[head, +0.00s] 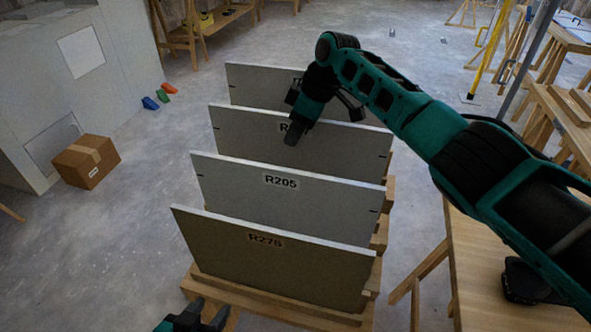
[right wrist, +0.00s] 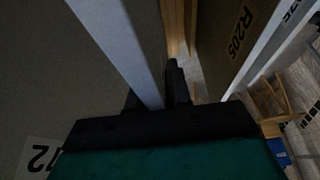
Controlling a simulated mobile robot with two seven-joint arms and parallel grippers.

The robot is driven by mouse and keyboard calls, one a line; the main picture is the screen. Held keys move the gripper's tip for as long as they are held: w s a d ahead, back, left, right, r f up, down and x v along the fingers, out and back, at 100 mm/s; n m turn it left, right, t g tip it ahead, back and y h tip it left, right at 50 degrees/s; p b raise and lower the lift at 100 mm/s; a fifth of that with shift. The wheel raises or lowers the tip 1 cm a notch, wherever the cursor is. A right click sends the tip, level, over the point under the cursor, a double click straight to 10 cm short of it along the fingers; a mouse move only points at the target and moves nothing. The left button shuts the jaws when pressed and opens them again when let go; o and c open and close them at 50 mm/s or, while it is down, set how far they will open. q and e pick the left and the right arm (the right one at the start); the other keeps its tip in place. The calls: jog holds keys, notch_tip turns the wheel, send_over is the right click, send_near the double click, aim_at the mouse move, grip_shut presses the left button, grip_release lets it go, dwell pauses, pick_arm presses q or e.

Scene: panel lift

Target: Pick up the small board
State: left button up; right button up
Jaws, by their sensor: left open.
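Several grey boards stand upright in a row in a wooden rack. The front board (head: 268,265) reads R275 and the one behind it (head: 245,193) reads R205. The third board (head: 245,132) and the rear board (head: 255,80) have labels partly hidden by my right arm. My right gripper (head: 325,112) points down over the third board's top edge. In the right wrist view, a pale board edge (right wrist: 125,50) runs between its dark fingers; whether they press on it is unclear. My left gripper (head: 208,318) is open and empty at the bottom, in front of the rack.
The rack base (head: 260,305) shows under the boards. A wooden table (head: 490,270) stands at right. A cardboard box (head: 86,161) lies on the floor by a pale wall at left, near several small coloured blocks (head: 163,96). The floor left of the rack is mostly clear.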

grip_shut()
dwell(0.8)
jog(key=shift+w+r, duration=0.1)
jog(key=shift+r, duration=0.05)
